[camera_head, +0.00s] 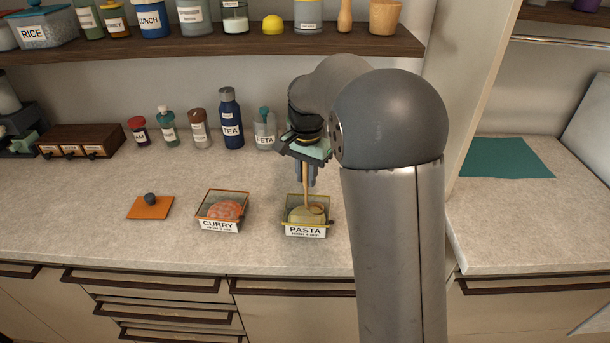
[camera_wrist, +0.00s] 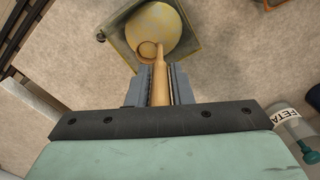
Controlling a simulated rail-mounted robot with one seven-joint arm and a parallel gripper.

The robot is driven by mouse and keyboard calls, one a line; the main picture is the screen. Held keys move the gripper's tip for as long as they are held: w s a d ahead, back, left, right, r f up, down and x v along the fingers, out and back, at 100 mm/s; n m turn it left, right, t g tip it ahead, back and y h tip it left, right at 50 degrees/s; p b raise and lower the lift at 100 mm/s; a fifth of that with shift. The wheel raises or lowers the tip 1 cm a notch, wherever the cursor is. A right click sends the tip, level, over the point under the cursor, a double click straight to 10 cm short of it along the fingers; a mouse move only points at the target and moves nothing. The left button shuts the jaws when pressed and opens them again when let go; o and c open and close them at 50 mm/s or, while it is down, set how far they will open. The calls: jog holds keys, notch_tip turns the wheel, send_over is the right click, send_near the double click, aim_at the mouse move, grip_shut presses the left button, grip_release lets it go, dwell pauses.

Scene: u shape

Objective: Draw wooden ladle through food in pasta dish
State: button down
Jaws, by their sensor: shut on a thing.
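The pasta dish (camera_head: 305,231), a square glass dish with a PASTA label, stands on the counter near its front edge. Yellowish food (camera_head: 297,214) fills its middle. My gripper (camera_head: 306,183) is above the dish, pointing down, shut on the handle of the wooden ladle (camera_head: 306,192). The ladle hangs roughly upright with its bowl end in the dish, at the food. In the wrist view the ladle (camera_wrist: 160,75) runs from between my fingers (camera_wrist: 160,88) to its round bowl, which lies over the edge of the round food (camera_wrist: 160,28). How deep the bowl sits is unclear.
A curry dish (camera_head: 222,226) stands left of the pasta dish, and an orange lid (camera_head: 150,207) with a dark knob lies farther left. A FETA jar (camera_head: 264,130) and several bottles stand behind. A wooden shelf (camera_head: 210,45) hangs above.

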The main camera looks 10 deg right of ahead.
jog(key=shift+a, duration=2.45)
jog(key=shift+s+d, duration=0.35)
jog(key=shift+d, duration=0.35)
jog(key=shift+s+d, duration=0.4)
jog(key=shift+d, duration=0.35)
jog(key=shift+s+d, duration=0.35)
jog(key=shift+d, duration=0.35)
jog(key=shift+w+d+p, duration=0.15)
jog(key=shift+w+p, duration=0.1)
jog(key=shift+w, duration=0.35)
jog(key=shift+w+d+p, duration=0.15)
jog(key=shift+w+p, duration=0.1)
jog(key=shift+w, duration=0.3)
jog(key=shift+s+a, duration=0.25)
jog(key=shift+a, duration=1)
jog(key=shift+r, duration=0.1)
